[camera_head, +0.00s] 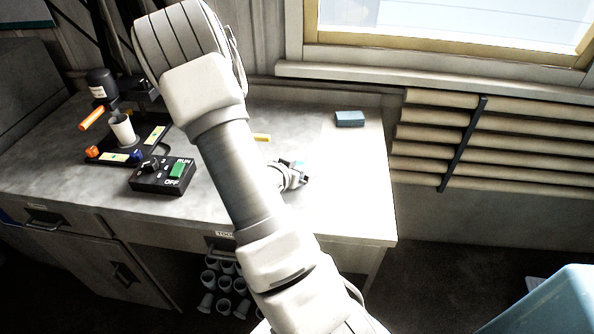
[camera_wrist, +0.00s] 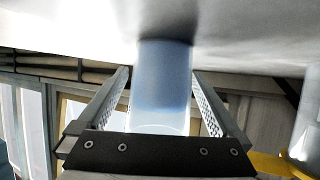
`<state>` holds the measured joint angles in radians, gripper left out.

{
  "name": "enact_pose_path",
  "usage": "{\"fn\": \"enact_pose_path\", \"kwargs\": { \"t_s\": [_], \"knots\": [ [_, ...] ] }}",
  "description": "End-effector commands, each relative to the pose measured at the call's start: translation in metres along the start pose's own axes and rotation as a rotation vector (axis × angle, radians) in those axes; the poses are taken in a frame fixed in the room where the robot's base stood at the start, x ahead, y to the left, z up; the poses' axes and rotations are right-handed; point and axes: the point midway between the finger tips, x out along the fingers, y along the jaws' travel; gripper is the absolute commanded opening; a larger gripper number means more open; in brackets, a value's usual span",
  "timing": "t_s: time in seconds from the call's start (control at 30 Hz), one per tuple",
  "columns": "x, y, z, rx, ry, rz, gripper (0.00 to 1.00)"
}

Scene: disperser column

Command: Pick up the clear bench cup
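In the wrist view, a clear, bluish cup (camera_wrist: 162,85) is between the two fingers of my gripper (camera_wrist: 160,74). Its far end meets the pale surface at the top of this view, and its near part looks see-through. The fingers are spread on either side of the cup. A narrow gap shows on the left, and the right finger is very close to the cup. I see no clear grip on it.
Several cups (camera_head: 225,285) sit below. In the wrist view, a clear object (camera_wrist: 306,125) is at the right edge.

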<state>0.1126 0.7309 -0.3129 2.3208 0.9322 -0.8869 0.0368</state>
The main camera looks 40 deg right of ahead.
Motion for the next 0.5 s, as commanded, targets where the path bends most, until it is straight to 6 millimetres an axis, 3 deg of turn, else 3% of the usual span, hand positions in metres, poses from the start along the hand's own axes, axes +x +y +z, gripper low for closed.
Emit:
{"fn": "enact_pose_path", "kwargs": {
  "t_s": [0.07,0.5],
  "knots": [
    [-0.0002,0.0000,0.0000,0.000,0.000,0.000,0.87],
    [-0.0004,0.0000,0.0000,0.000,0.000,0.000,0.08]
  ]
}}
